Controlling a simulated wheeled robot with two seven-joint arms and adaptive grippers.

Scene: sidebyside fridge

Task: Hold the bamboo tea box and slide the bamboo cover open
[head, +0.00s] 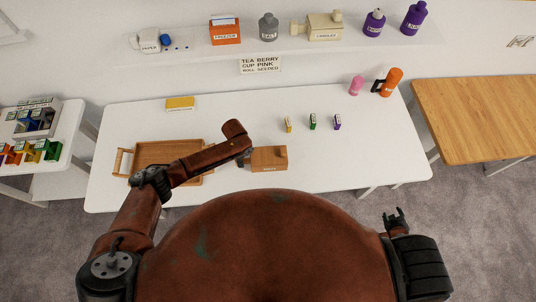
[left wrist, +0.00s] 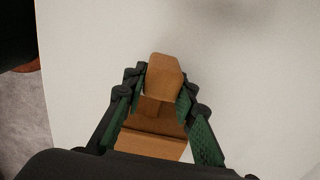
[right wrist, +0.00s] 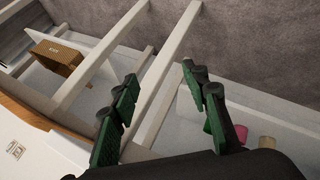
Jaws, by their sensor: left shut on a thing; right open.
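The bamboo tea box (head: 268,160) is a small brown box near the front middle of the white table, with a raised part at its right end. My left gripper (head: 246,160) is at the box's left end. In the left wrist view, the left gripper (left wrist: 161,84) is shut with its green-padded fingers on either side of the bamboo tea box (left wrist: 150,146). I cannot tell the cover apart or see whether it is open. My right gripper (head: 395,217) is open and empty off the table's front right; it also shows in the right wrist view (right wrist: 158,80).
A wooden tray (head: 168,150) is left, partly behind my left arm. Three small packets, the middle one green (head: 313,122), stand behind the box. A yellow box (head: 180,103), pink item (head: 356,86) and orange flask (head: 391,82) are farther back. The table right of the box is clear.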

